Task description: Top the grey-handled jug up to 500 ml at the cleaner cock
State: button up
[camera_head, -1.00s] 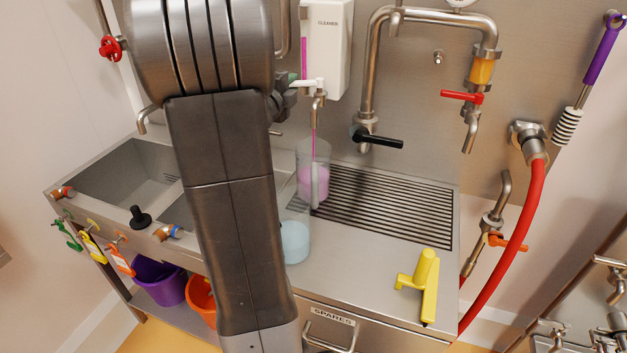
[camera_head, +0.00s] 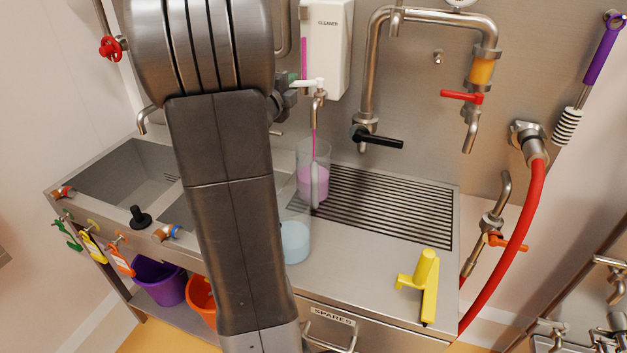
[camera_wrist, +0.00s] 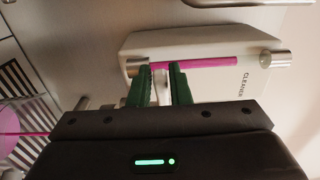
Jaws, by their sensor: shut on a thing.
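The cleaner dispenser (camera_head: 328,50) is a white box on the back wall with a pink sight tube; it also shows in the wrist view (camera_wrist: 215,88). Its metal cock (camera_head: 318,108) has a white lever (camera_head: 306,83). A thin pink stream runs from the cock into a clear jug with a pale grey handle (camera_head: 315,186), standing below on the drainer. The jug holds pink liquid; its scale is too small to read. My gripper (camera_head: 290,82) is at the lever. Its green fingers (camera_wrist: 161,85) are shut on the lever, which they mostly hide in the wrist view.
A second clear jug (camera_head: 293,242) with pale blue liquid stands in front, partly behind my arm. A yellow tool (camera_head: 425,285) lies at the front right. A black-handled tap (camera_head: 380,138) juts out right of the stream. The ribbed drainer (camera_head: 390,205) is mostly clear.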

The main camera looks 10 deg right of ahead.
jog(key=shift+w+d, duration=0.2)
jog(key=shift+w, duration=0.5)
jog(key=shift+w+d, duration=0.3)
jog(key=shift+w, duration=0.4)
jog(key=shift+w+d, duration=0.25)
jog(key=shift+w, duration=0.15)
